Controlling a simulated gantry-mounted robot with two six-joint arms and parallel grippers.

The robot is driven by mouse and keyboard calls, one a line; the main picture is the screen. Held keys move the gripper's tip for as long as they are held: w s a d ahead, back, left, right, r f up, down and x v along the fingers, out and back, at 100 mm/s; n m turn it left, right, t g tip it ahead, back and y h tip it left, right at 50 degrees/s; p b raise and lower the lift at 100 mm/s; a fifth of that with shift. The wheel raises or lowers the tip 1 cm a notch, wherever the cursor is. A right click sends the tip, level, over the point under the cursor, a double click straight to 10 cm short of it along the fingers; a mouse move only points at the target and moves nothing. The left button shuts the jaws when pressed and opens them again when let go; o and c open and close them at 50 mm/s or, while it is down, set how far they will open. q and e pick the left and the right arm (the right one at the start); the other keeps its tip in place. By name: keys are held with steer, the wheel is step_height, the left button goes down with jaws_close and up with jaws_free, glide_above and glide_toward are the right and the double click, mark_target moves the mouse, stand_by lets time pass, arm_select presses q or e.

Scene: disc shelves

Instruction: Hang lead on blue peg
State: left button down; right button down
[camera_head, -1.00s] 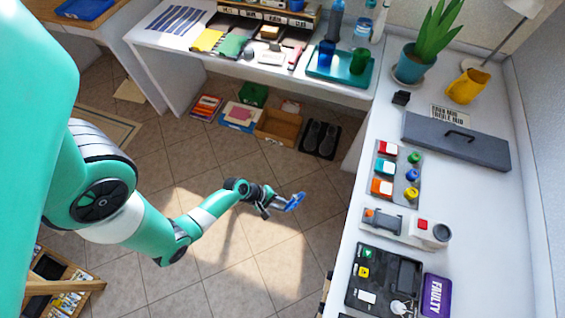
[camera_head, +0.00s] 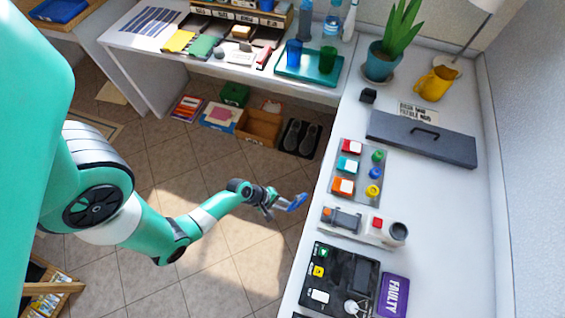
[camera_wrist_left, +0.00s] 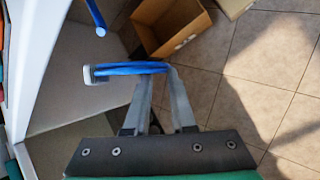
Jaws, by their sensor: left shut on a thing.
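My left gripper (camera_head: 281,204) hangs over the floor beside the white desk's edge. It is shut on a blue lead (camera_head: 297,202), which shows as a small bundle at its fingertips. In the left wrist view the lead (camera_wrist_left: 135,69) lies across the fingertips, with a pale grey end piece at its left. A separate-looking blue rod (camera_wrist_left: 95,15) with a rounded end comes in from the top edge near the white furniture. I cannot tell whether it is the blue peg. No blue peg is clear in the head view. My right gripper is not in view.
A cardboard box (camera_head: 259,127) and shoes (camera_head: 300,137) stand on the floor behind. Tiled floor around my gripper is clear.

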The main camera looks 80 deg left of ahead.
arm_select(q)
steer(key=w+d+f+b, duration=0.1)
steer(key=w+d+b, duration=0.1)
steer(key=w+d, duration=0.3)
steer(key=shift+w+f, duration=0.2)
steer(key=shift+w, duration=1.55)
steer(key=shift+d, duration=0.1)
steer(key=c, duration=0.7)
jaws_free()
steer(key=shift+s, duration=0.1)
steer(key=shift+r, duration=0.1)
